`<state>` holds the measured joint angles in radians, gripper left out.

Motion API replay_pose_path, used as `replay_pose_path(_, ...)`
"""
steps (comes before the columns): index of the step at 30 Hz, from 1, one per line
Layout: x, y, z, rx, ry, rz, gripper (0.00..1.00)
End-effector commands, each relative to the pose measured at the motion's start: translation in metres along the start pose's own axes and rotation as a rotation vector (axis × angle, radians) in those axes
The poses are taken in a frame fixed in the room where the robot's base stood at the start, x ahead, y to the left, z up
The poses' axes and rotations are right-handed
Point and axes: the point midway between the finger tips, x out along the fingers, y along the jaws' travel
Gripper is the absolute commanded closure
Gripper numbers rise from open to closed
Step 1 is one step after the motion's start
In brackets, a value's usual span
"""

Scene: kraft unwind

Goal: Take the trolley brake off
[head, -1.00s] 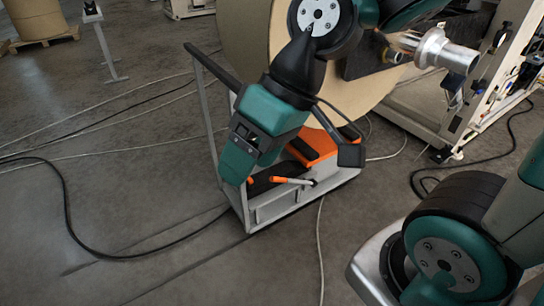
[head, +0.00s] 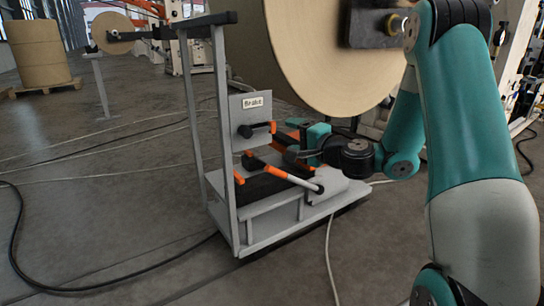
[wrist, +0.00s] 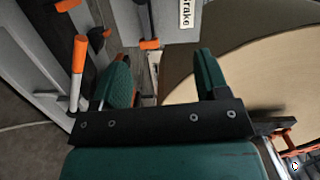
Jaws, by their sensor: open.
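The trolley (head: 265,232) is a grey frame with a tall handle, standing on the floor beside the big kraft roll. Its upright plate (head: 243,106), labelled "Brake", carries a short black lever with an orange end (head: 258,129). In the wrist view this lever (wrist: 149,43) hangs below the label, beyond the gap between the fingers. My gripper (head: 303,145) is low over the trolley, right of the brake plate. In the wrist view my gripper (wrist: 160,75) has its two teal fingers apart, with nothing held between them.
A white bar with an orange grip (head: 292,175) lies across the trolley, below the lever; it is left of my fingers in the wrist view (wrist: 78,70). The kraft roll (head: 320,50) stands close behind my arm.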

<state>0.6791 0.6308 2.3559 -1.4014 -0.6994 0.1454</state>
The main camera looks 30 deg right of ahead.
Motion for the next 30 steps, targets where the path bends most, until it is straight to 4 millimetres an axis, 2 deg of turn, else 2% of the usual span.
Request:
replay_pose_path(1, -0.003, 0.024, -0.014, 0.031, 0.051, -0.006, 0.32)
replay_pose_path(5, -0.008, 0.039, -0.035, 0.076, 0.127, -0.020, 0.32)
replay_pose_path(11, 0.000, 0.034, -0.042, 0.088, 0.145, -0.022, 0.32)
replay_pose_path(22, 0.048, 0.030, -0.048, 0.085, 0.141, -0.021, 0.32)
replay_pose_path(30, 0.065, 0.029, -0.052, 0.087, 0.142, -0.021, 0.32)
